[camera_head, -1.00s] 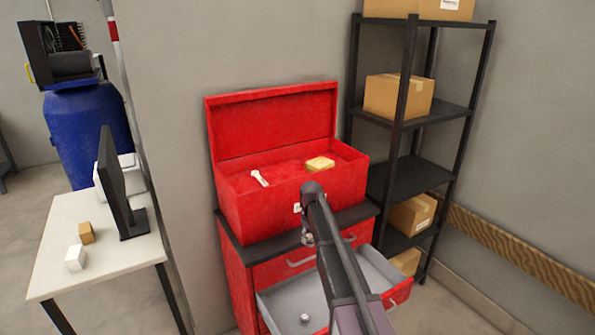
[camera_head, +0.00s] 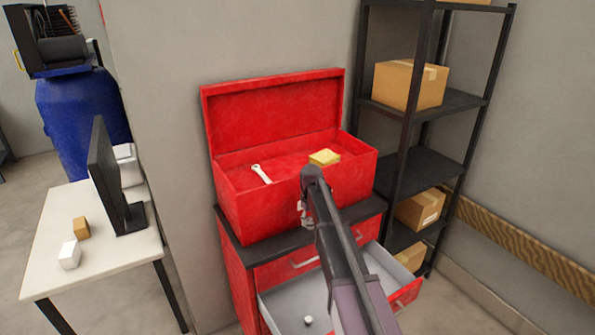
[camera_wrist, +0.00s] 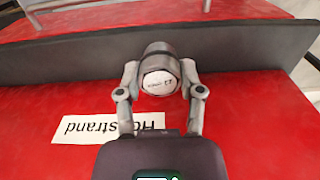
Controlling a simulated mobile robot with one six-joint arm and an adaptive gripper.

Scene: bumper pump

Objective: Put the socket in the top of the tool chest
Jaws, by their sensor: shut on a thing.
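My gripper (camera_wrist: 160,74) is shut on the socket (camera_wrist: 158,84), a short grey cylinder with a pale round end face and a dark band. The fingers clasp it from both sides. In the head view my gripper (camera_head: 306,214) is in front of the red tool chest (camera_head: 246,213), below its front rim; the socket cannot be made out clearly there. The chest's lid (camera_head: 275,112) stands open. Its top compartment holds a light wrench (camera_head: 261,173) at the left and a yellow block-like item (camera_head: 324,157) at the right. Bare red floor shows between them.
Below the chest is a red cabinet with an open grey drawer (camera_head: 285,303); a small round pale object (camera_head: 308,320) lies in it. A black shelf (camera_head: 425,172) with cardboard boxes stands at the right. A white table (camera_head: 60,262) with a monitor (camera_head: 110,185) is at the left.

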